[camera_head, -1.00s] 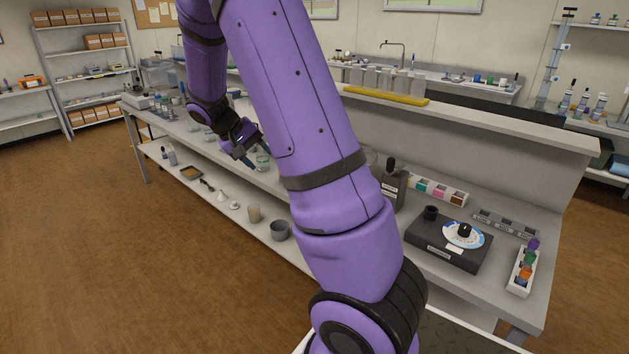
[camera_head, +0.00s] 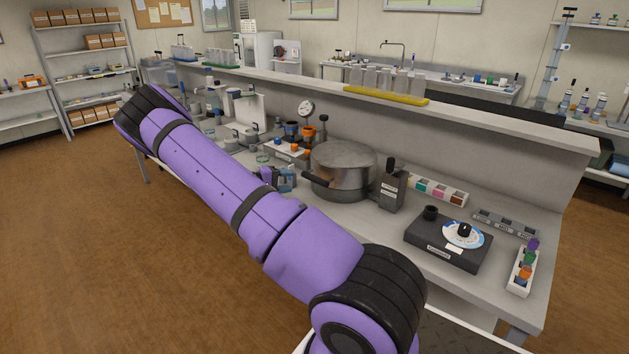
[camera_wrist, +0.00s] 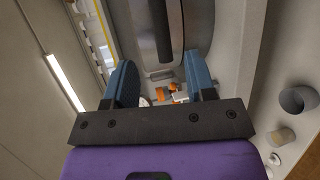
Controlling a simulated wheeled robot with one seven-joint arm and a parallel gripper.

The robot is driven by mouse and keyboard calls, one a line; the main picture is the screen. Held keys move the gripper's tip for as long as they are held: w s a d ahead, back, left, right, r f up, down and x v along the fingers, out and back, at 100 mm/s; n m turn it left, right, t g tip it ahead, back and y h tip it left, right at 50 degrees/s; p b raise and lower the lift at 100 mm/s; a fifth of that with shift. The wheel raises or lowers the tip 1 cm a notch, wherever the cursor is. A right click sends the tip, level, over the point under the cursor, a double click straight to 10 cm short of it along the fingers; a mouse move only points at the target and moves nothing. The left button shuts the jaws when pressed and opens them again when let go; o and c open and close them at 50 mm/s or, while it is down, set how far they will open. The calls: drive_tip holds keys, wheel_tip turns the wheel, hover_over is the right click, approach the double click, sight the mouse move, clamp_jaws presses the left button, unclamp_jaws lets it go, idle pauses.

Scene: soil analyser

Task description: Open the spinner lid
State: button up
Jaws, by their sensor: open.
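The spinner (camera_head: 343,178) is a round grey metal drum on the bench, and its flat lid (camera_head: 343,153) looks shut. A dark bar handle (camera_head: 318,180) sticks out at its front left. In the wrist view the metal drum (camera_wrist: 142,28) is at the top, with the dark handle (camera_wrist: 163,30) upright in the picture. My gripper (camera_head: 288,179) is just left of the drum, partly behind my arm. Its blue fingers, also in the wrist view (camera_wrist: 162,80), are spread apart with nothing held. The handle lies beyond the fingertips, apart from them.
A dark box with a knob (camera_head: 391,188) stands right of the drum. A black device with a dial (camera_head: 448,243) and a rack of coloured caps (camera_head: 521,273) are farther right. Orange-topped parts and a gauge (camera_head: 305,108) stand behind left. A raised shelf (camera_head: 470,117) runs along the back.

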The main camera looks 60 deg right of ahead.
sight(312, 179)
drive_tip(key=x, duration=1.1)
clamp_jaws()
